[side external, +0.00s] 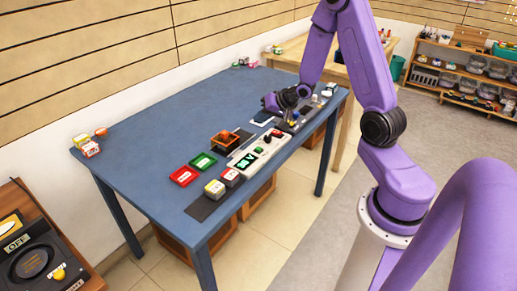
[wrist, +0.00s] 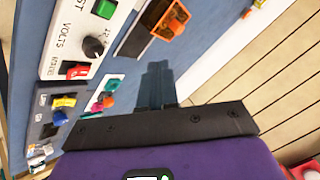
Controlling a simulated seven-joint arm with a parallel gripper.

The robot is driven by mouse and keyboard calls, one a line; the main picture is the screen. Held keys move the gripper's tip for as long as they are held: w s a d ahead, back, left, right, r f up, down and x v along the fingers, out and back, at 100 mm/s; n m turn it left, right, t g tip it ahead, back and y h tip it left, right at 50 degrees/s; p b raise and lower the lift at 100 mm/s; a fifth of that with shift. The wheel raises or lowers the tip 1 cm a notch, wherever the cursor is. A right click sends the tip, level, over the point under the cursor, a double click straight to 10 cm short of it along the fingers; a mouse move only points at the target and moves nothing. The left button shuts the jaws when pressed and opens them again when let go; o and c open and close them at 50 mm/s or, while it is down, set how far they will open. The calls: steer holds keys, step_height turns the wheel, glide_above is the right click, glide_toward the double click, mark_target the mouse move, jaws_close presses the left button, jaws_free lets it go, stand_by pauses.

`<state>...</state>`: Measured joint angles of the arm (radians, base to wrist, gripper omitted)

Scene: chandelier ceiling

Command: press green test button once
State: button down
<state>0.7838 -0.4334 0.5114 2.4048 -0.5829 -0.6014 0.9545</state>
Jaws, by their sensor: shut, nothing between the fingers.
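The green test button (wrist: 104,9) is at the top edge of the wrist view, on a white panel with the letters "ST" and "VOLTS" showing. A black knob (wrist: 94,47) and a red switch (wrist: 77,71) are on the same panel. In the side external view, the white panel (side external: 236,170) lies along the table's near edge, with a green display (side external: 245,161). My gripper (wrist: 157,68) is shut and empty over blue table, apart from the button. In the side view my gripper (side external: 268,103) is beyond the panel's far end.
A red tray (side external: 183,176), a green tray (side external: 203,161) and an orange-brown bin (side external: 225,140) sit beside the panel. Small boxes (side external: 214,188) stand at its near end. A module with blue and yellow switches (wrist: 63,101) is near my gripper. The blue table's (side external: 165,110) far left is mostly clear.

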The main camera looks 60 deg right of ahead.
mark_target(261, 149)
steer(key=shift+f, duration=0.1)
stand_by(0.3)
steer(key=shift+f, duration=4.35)
steer(key=shift+f, duration=0.15)
steer(key=shift+f, duration=0.25)
steer(key=shift+f, duration=0.55)
steer(key=shift+r, duration=0.95)
steer(key=shift+r, duration=2.5)
